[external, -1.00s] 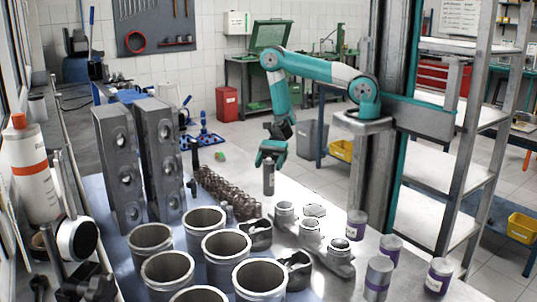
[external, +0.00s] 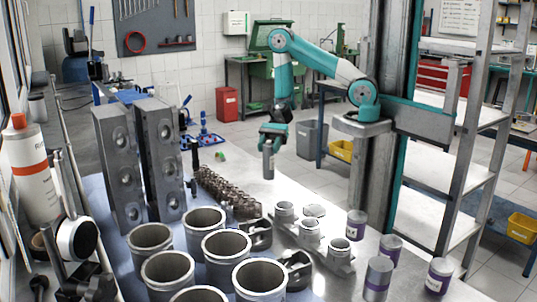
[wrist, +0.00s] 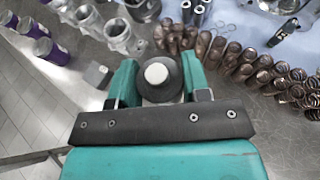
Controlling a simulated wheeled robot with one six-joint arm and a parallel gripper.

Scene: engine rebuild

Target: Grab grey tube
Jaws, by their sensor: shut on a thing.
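The grey tube (external: 268,161) hangs upright below my gripper (external: 272,137) in the external view, above the far edge of the metal table. In the wrist view the tube (wrist: 158,82) is seen end-on, dark grey with a pale round end, between the two teal fingers of my gripper (wrist: 157,88). The fingers are closed on its sides. Its lower part is hidden in the wrist view.
Copper-coloured springs (external: 228,190) lie on the table below and left of the tube. Large grey cylinder liners (external: 228,252) stand at the front. Purple-banded cans (external: 357,224) stand at the right. Two tall grey blocks (external: 160,160) stand at the left. A metal shelf (external: 440,190) is at the right.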

